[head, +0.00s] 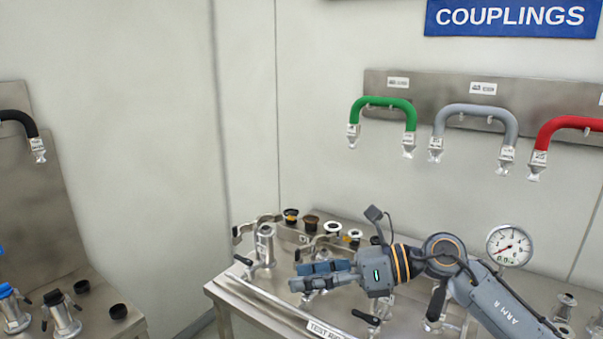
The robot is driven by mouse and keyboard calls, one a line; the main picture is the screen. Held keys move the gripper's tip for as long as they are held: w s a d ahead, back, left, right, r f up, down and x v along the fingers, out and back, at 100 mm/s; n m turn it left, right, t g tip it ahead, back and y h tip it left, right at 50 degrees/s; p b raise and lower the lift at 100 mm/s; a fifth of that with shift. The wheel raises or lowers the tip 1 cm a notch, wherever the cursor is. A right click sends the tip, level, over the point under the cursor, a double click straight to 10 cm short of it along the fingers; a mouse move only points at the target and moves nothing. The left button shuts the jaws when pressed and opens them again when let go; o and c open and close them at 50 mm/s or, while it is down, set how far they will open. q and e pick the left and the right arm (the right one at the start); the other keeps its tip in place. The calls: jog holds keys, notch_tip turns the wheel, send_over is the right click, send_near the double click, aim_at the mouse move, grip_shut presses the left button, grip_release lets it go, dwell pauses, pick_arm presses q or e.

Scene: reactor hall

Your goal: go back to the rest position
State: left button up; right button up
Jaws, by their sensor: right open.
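My right gripper (312,275) is in the lower middle of the head view, its arm coming in from the lower right. Its fingers point left above the steel bench (262,307) and are open, with nothing seen between them. It covers part of the fittings behind and below it. My left gripper is not in this view.
Green (384,102), grey (476,110) and red (570,124) hoses hang on the wall plate. A steel fitting (265,246) and several caps are on the bench. Another bench (105,300) is at left, with a gap between.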

jog(key=w+d+r+m+t, duration=0.1)
jog(key=d+r+m+t, duration=0.1)
jog(key=m+t, duration=0.75)
jog(key=w+d+r+m+t, duration=0.1)
jog(key=d+m+t, duration=0.1)
jog(key=m+t, duration=0.8)
jog(key=s+d+f+m+g+h, duration=0.2)
jog(key=d+f+m+h, duration=0.45)
jog(key=f+m, duration=0.3)
jog(key=s+d+f+m+g+h, duration=0.25)
jog(key=d+f+m+h, duration=0.35)
jog(key=f+m+h, duration=0.4)
jog(key=s+d+f+m+g+y, duration=0.1)
jog(key=s+f+m+g, duration=0.3)
jog(key=s+f+g, duration=0.65)
jog(key=s+d+f+m+g, duration=0.2)
jog(key=s+f+m+g, duration=0.3)
jog(key=s, duration=1)
notch_tip(320, 180, down, 28)
jog(key=s+n+t, duration=0.1)
jog(key=s, duration=0.1)
jog(key=s+d+f+g, duration=0.1)
jog(key=s+d+f, duration=0.1)
jog(key=s+f, duration=1.3)
jog(key=shift+s+d+f, duration=0.15)
jog(key=shift+s+d, duration=0.2)
jog(key=shift+s, duration=0.15)
